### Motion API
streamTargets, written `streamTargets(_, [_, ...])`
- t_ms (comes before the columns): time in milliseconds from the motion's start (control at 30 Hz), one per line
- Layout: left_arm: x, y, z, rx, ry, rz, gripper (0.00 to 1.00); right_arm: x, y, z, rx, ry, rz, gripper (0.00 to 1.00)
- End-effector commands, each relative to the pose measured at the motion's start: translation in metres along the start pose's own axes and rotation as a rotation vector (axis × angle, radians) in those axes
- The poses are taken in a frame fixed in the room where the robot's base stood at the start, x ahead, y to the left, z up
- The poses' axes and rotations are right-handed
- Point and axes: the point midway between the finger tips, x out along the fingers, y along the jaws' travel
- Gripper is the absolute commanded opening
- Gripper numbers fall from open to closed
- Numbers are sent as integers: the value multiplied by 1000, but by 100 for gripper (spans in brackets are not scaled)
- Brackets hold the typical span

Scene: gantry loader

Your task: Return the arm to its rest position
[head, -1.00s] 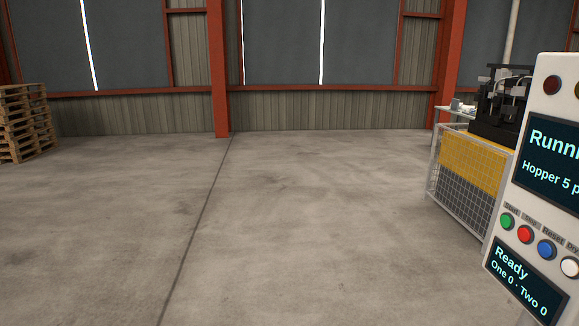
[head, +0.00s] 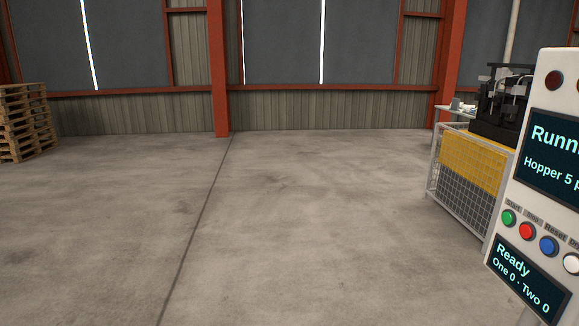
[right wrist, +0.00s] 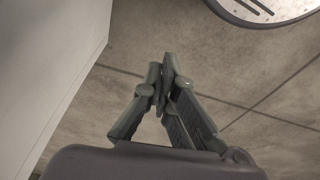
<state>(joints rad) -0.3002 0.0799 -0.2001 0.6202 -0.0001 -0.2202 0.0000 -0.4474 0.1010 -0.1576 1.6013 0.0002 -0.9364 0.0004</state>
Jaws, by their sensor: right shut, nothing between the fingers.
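My right gripper (right wrist: 165,85) shows in the right wrist view, with its fingers closed together and nothing between them. It hangs over bare concrete floor. Neither arm shows in the head view, and my left gripper is in no view. A control panel (head: 525,200) stands at the right edge of the head view. Its upper screen reads "Running" in part and "Hopper 5", and its lower screen reads "Ready, One 0 · Two 0". A row of green, red, blue and white buttons sits between the screens.
A fenced machine (head: 465,175) with a yellow panel stands behind the control panel. Stacked pallets (head: 27,120) are at the far left. The floor (head: 270,220) between is clear. In the right wrist view, a pale flat surface (right wrist: 45,65) is at left and a round light object (right wrist: 265,8) at top right.

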Motion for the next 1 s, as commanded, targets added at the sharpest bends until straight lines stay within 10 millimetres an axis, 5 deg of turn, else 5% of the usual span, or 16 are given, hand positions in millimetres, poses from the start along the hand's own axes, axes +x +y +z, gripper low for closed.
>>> streamTargets(100, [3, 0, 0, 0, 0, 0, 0, 48, -2, 38, -5, -32, -3, 0])
streamTargets(300, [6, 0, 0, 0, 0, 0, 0, 105, -5, 108, -15, -72, -7, 0])
streamTargets(533, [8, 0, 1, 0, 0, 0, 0, 136, -6, 181, -24, -105, -9, 0])
streamTargets(733, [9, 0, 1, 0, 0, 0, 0, 142, -6, 209, -28, -116, -10, 0])
streamTargets(1000, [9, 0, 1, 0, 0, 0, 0, 142, -6, 210, -28, -116, -10, 0])
